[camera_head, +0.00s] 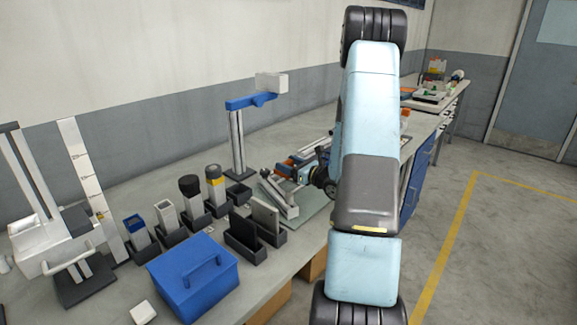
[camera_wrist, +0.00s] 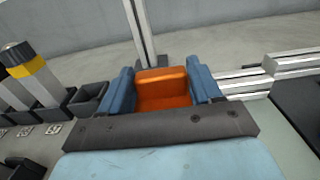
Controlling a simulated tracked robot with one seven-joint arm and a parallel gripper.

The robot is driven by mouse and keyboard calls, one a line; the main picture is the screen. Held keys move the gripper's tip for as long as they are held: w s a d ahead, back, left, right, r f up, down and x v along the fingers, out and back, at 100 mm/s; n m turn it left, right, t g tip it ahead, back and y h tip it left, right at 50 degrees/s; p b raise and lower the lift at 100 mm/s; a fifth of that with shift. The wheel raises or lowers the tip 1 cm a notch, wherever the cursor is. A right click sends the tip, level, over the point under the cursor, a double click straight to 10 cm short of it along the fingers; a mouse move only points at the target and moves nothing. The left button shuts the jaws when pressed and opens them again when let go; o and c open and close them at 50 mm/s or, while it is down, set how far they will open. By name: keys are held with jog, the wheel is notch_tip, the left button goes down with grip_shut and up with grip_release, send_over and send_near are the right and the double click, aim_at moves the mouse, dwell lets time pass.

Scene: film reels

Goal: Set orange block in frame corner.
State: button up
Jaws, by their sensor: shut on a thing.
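The orange block (camera_wrist: 163,92) sits between the two blue fingers of my gripper (camera_wrist: 162,82) in the wrist view. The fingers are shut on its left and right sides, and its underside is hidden. In the head view, my gripper (camera_head: 292,172) is low over the bench, partly hidden by my arm. Silver metal bars of the frame (camera_wrist: 290,62) lie just right of the right finger in the wrist view. A frame bar (camera_head: 279,198) also shows in the head view, close to my gripper. I cannot tell whether the block touches the frame.
A blue-topped metal stand (camera_head: 238,135) rises behind my gripper. Dark holders with upright pieces, including a yellow-banded cylinder (camera_head: 214,182), stand to the left. A blue box (camera_head: 193,275) is at the front of the bench. A grey mat (camera_head: 316,208) lies around the frame.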

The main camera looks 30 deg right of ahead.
jog(key=shift+f, duration=0.65)
jog(key=o, duration=1.2)
jog(key=shift+o, duration=0.2)
jog(key=shift+r, duration=0.1)
